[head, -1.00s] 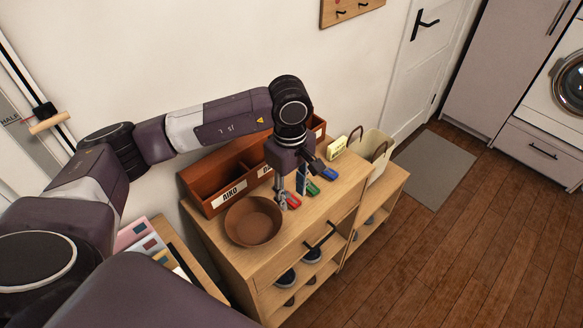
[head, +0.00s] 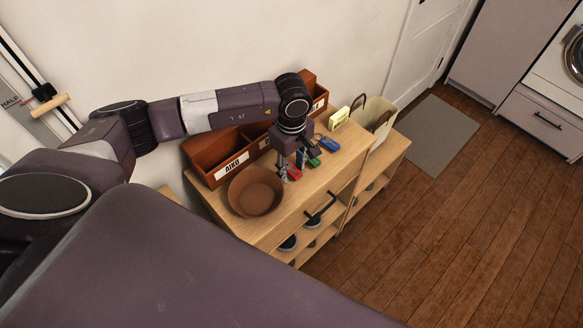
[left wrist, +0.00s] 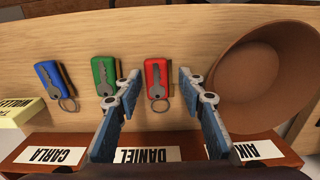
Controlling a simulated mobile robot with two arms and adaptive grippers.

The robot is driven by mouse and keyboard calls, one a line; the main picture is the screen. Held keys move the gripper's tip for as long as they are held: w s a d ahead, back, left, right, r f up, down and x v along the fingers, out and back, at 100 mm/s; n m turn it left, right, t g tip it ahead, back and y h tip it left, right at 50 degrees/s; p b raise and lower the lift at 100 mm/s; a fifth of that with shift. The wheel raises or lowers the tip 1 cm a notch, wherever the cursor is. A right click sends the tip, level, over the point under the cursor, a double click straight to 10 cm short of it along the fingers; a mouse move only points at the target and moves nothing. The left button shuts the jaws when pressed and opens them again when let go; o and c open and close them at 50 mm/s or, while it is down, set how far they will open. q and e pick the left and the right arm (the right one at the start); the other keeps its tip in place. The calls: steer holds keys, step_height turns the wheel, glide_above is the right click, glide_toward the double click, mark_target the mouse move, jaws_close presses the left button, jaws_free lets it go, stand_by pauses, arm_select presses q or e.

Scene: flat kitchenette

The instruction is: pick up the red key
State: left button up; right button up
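The red key (left wrist: 157,80), a grey key on a red holder with a ring, lies on the wooden cabinet top (left wrist: 200,30). In the left wrist view it sits between the spread fingers of my left gripper (left wrist: 159,76), with a gap on both sides. In the head view the left gripper (head: 285,173) points down beside the red key (head: 295,174), which is partly hidden by it. A green key (left wrist: 105,77) and a blue key (left wrist: 53,82) lie in a row to its left in the wrist view. My right gripper is not in view.
A brown bowl (head: 241,208) stands close beside the red key. Behind the keys is a reddish-brown compartment box (head: 207,178) with name labels. A yellow block (head: 339,118) and a cream bin (head: 378,111) stand at the right end.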

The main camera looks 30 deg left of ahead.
mark_target(292, 171)
arm_select(q)
steer(key=c, duration=0.7)
steer(key=shift+c, duration=0.9)
steer(key=shift+w+r, duration=0.1)
steer(key=shift+r, duration=0.4)
step_height(292, 171, up, 19)
steer(key=b, duration=0.5)
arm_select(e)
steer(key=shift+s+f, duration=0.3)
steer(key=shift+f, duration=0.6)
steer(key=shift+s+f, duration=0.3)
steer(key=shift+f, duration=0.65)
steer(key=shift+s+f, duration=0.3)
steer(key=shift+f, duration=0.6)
